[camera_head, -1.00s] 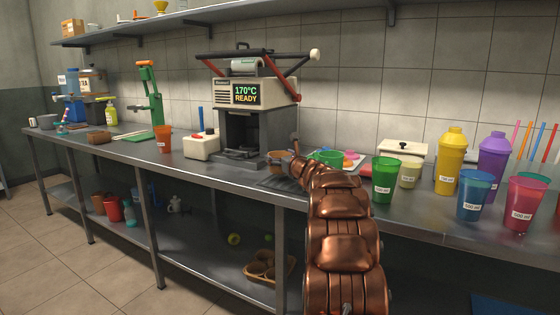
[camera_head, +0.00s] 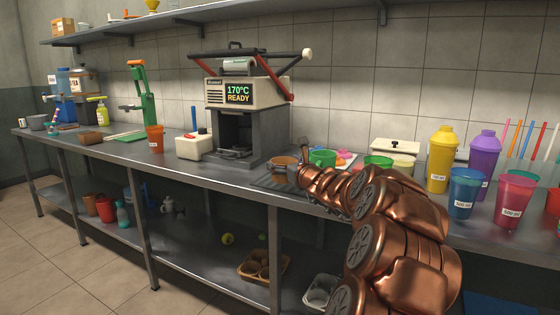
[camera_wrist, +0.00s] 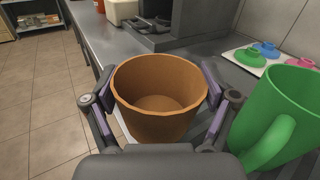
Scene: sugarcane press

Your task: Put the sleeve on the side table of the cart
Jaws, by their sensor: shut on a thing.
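The sleeve (camera_wrist: 155,122) looks like a brown, open-topped, cup-shaped piece. It sits upright between the purple-padded fingers of my gripper (camera_wrist: 160,88), which is shut on it from both sides. In the head view the brown sleeve (camera_head: 283,160) shows at the end of my copper arm, over the dark grate on the steel counter. Whether it touches the surface below is hard to tell. A grey shelved unit with items (camera_wrist: 38,20) stands far off at the top left of the wrist view. I cannot tell whether it is the cart, and no side table is clearly visible.
A green mug (camera_wrist: 278,120) stands close right of my gripper. The press reading 170°C READY (camera_head: 245,105) stands behind, with a white canister (camera_head: 194,145) to its left. Several coloured cups and shakers crowd the right counter. Open tiled floor (camera_wrist: 45,100) lies left of the counter.

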